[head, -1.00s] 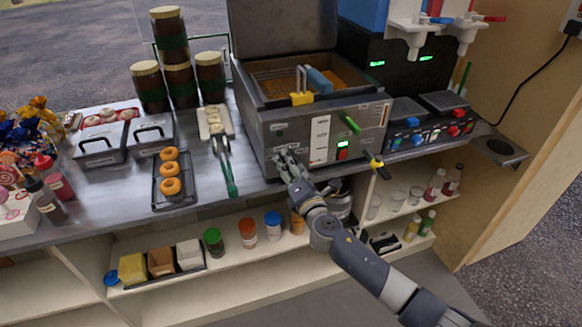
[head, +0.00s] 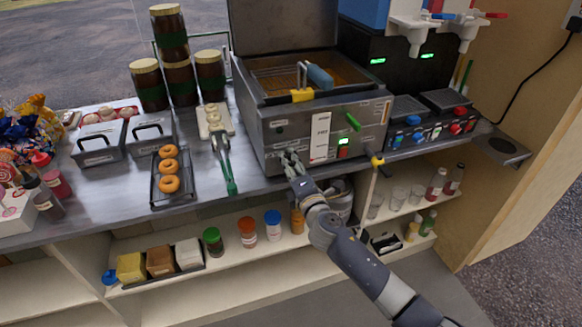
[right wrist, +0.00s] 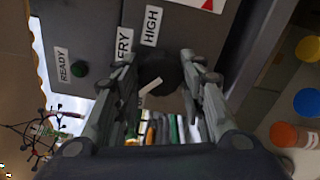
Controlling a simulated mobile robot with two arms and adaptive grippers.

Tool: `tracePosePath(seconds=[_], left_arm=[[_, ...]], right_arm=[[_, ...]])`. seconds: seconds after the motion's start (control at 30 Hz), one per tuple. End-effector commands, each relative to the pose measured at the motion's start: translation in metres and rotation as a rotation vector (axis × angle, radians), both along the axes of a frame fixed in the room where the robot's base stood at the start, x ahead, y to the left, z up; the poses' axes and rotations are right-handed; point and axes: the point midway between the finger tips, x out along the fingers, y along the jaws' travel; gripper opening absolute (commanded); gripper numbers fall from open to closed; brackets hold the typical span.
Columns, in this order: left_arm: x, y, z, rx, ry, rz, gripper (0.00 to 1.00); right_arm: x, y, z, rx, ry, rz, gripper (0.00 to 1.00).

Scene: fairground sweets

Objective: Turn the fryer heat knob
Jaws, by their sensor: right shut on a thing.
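The fryer (head: 275,147) is a grey metal box with an open lid on the counter. Its heat knob (right wrist: 158,68) is dark and round with a white bar in the right wrist view, beside the labels FRY (right wrist: 123,44) and HIGH (right wrist: 151,26). My right gripper (head: 290,160) is at the left part of the fryer's front panel. It is shut on the knob, with one finger on each side of it in the right wrist view (right wrist: 165,85). In the head view the gripper hides the knob. My left gripper is out of view.
A green-handled tool (head: 228,175) and a tray of doughnuts (head: 157,192) lie to the left. Jars (head: 247,234) stand on the shelf below.

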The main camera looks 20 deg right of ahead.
Motion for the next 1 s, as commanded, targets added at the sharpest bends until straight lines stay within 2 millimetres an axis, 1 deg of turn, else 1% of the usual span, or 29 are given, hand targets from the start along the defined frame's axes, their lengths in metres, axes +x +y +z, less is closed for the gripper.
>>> tracePosePath(seconds=[0.03, 0.2, 0.5, 0.7, 1.0], left_arm=[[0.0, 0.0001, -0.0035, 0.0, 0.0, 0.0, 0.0], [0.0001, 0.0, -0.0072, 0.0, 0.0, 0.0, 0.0], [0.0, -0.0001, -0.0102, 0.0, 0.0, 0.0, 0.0], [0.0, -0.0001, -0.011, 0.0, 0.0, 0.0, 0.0], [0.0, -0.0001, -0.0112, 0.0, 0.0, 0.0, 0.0]], right_arm=[[-0.0002, -0.0002, -0.002, 0.044, 0.002, -0.001, 0.13], [-0.0001, -0.0002, -0.0011, 0.186, 0.007, -0.002, 0.13], [-0.0001, -0.0006, -0.0009, 0.377, 0.015, -0.002, 0.13], [-0.0002, -0.001, -0.0008, 0.445, 0.017, -0.002, 0.13], [-0.0001, -0.0008, -0.0005, 0.474, 0.018, -0.002, 0.13]])
